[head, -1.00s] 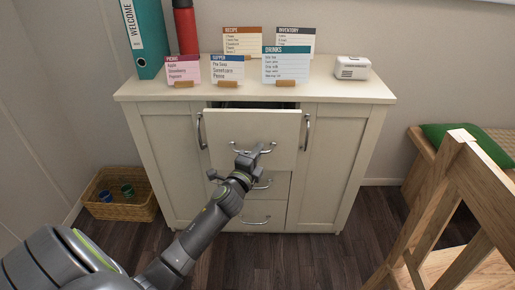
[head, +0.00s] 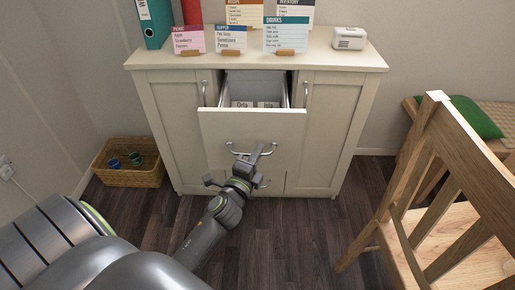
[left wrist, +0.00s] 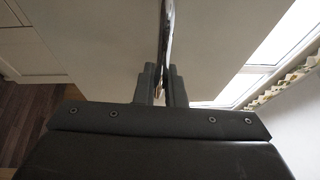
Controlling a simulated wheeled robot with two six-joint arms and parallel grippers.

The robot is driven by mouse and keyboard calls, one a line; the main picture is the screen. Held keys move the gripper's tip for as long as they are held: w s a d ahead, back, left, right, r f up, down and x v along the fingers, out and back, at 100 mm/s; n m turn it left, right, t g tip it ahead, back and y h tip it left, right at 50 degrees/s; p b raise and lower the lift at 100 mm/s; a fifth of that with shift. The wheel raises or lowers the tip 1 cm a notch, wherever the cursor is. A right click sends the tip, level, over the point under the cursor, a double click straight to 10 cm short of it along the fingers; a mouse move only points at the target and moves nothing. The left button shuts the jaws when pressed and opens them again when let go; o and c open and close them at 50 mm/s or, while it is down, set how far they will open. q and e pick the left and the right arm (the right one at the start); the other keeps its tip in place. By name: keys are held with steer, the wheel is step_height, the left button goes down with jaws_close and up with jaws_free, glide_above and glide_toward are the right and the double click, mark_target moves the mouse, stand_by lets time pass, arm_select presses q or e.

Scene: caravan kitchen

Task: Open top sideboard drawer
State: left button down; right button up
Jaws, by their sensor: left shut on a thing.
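The white sideboard (head: 333,128) stands against the wall ahead. Its top drawer (head: 227,126) is pulled well out, and boxes or cards with labels (head: 253,104) show inside it. My left gripper (head: 250,158) is at the curved metal drawer handle (head: 235,150) on the drawer front. In the left wrist view the fingers (left wrist: 161,88) are shut on the handle (left wrist: 168,35), which stands between them. The lower drawers are mostly hidden behind the open drawer and my arm. My right gripper is not in view.
A wicker basket (head: 130,177) with cups stands on the floor at the left. A wooden chair (head: 432,165) stands close on the right, before a bench with a green cushion (head: 470,117). Cards, a binder (head: 155,22) and a white device (head: 349,38) stand on the sideboard.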

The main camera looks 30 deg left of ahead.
arm_select(q)
steer(key=c, duration=1.5)
jaws_free()
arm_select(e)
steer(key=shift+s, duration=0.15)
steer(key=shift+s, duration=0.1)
arm_select(q)
steer(key=shift+s, duration=0.2)
steer(key=shift+s+d+f+b, duration=0.25)
steer(key=shift+s+d+b, duration=0.25)
steer(key=shift+s, duration=2.3)
steer(key=shift+s+d+f+b, duration=0.25)
steer(key=shift+s+d+b, duration=0.25)
steer(key=shift+s, duration=2.35)
steer(key=shift+s+d+f+b, duration=0.25)
steer(key=shift+s+d+b, duration=0.25)
steer(key=shift+s, duration=2.3)
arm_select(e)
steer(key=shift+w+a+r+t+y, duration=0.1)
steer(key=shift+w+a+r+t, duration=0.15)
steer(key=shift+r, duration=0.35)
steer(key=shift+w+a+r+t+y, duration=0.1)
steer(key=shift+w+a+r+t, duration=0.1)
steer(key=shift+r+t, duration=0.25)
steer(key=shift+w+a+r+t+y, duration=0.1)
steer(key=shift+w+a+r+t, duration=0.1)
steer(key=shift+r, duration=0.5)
arm_select(q)
steer(key=shift+a, duration=0.1)
